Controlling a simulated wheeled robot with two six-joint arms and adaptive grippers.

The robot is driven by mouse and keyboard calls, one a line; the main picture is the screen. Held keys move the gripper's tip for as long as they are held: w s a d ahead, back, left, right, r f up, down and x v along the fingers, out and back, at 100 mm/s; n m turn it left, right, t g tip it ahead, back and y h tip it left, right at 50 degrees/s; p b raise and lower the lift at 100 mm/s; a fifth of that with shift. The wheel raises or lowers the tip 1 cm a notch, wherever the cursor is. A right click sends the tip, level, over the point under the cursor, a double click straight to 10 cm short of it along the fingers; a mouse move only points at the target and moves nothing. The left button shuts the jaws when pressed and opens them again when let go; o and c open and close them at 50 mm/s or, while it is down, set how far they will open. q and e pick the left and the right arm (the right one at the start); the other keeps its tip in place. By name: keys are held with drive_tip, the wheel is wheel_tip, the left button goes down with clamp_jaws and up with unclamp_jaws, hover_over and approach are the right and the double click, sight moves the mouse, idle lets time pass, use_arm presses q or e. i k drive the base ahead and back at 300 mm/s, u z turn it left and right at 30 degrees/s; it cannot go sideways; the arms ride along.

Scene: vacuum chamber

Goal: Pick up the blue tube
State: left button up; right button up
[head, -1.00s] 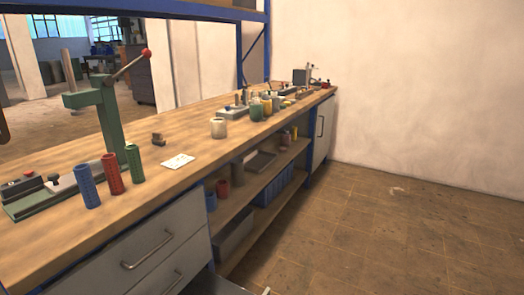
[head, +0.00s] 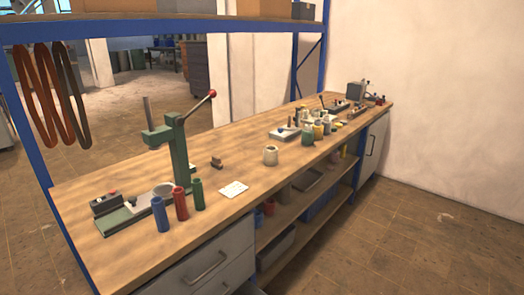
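The blue tube (head: 159,215) stands upright near the front edge of the wooden workbench (head: 245,207), at its near left part. A red tube (head: 180,204) and a green tube (head: 198,194) stand upright in a row to its right. No gripper shows in the head view, so I cannot see either gripper's state or its place relative to the blue tube.
Drawers (head: 208,262) are below. Floor (head: 400,245) at right is clear.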

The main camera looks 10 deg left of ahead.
sight(160, 215)
drive_tip(key=u, duration=1.15)
drive_tip(key=k, duration=0.45)
drive_tip(key=z, duration=1.75)
drive_tip(key=i, duration=0.8)
drive_tip(key=u, duration=0.7)
drive_tip(key=i, duration=0.65)
drive_tip(key=u, duration=0.7)
